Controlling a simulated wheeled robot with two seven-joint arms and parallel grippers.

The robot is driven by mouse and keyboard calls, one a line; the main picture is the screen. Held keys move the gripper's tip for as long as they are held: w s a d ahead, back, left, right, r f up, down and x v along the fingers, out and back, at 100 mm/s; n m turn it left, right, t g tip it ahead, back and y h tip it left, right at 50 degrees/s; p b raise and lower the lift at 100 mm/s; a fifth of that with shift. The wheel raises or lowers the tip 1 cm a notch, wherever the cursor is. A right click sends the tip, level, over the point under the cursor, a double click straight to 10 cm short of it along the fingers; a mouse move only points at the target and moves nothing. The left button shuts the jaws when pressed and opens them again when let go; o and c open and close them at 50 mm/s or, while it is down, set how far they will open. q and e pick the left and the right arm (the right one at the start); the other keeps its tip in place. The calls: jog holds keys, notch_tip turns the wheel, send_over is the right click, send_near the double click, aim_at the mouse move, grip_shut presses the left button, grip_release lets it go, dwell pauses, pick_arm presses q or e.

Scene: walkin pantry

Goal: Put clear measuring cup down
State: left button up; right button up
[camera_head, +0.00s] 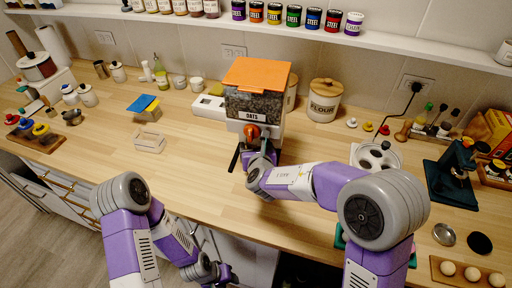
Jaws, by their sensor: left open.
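I cannot clearly make out a clear measuring cup. My right arm reaches over the counter, and its gripper (258,158) is at the foot of the oats dispenser (256,100), just below the orange knob. Its fingers are mostly hidden by the wrist, so I cannot tell whether it holds anything. My left gripper (227,275) is open, low in front of the counter edge at the bottom of the view. The left gripper is small and partly hidden by its own arm.
The wooden counter (190,165) has free room left of the dispenser, around a small pale frame-like box (150,139). A flour canister (324,101) stands behind right. A dark green appliance (452,176) stands right. A jar shelf (400,42) runs above.

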jog(key=shift+o, duration=1.1)
jog(key=shift+r, duration=0.1)
jog(key=shift+s+r, duration=0.2)
jog(key=shift+s, duration=0.05)
jog(key=p+v, duration=0.2)
jog(key=v, duration=0.9)
jog(key=shift+s, duration=0.25)
